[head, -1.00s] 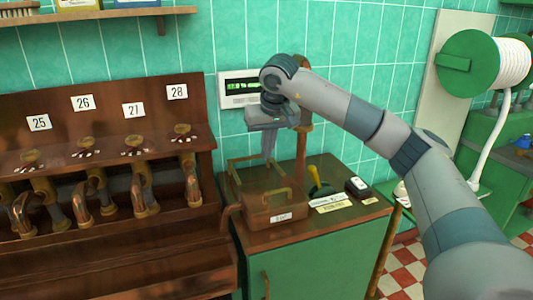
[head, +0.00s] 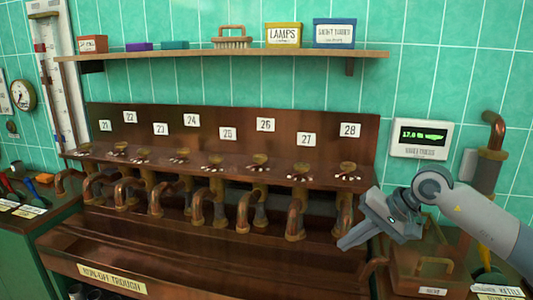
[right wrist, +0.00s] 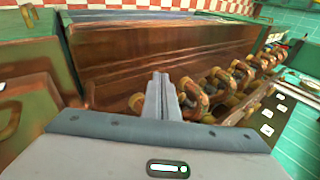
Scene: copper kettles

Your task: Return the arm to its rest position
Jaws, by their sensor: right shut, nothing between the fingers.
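My right gripper (head: 350,241) is in the right part of the head view, its arm coming in from the right. Its fingers are together with nothing between them. They point left and down, in front of the right end of the copper bench (head: 240,140) near plate 28 (head: 349,130). In the right wrist view the closed fingers (right wrist: 160,97) point toward the trough and the row of copper pipes (right wrist: 215,90). I cannot tell whether they touch anything. My left gripper is not in view.
A copper box (head: 420,265) sits below and right of the gripper. A wall display (head: 422,138) hangs above it. A shelf (head: 230,55) with boxes runs along the tiled wall. The run-off trough (head: 200,283) lies in front, and a green cabinet stands at left (head: 20,265).

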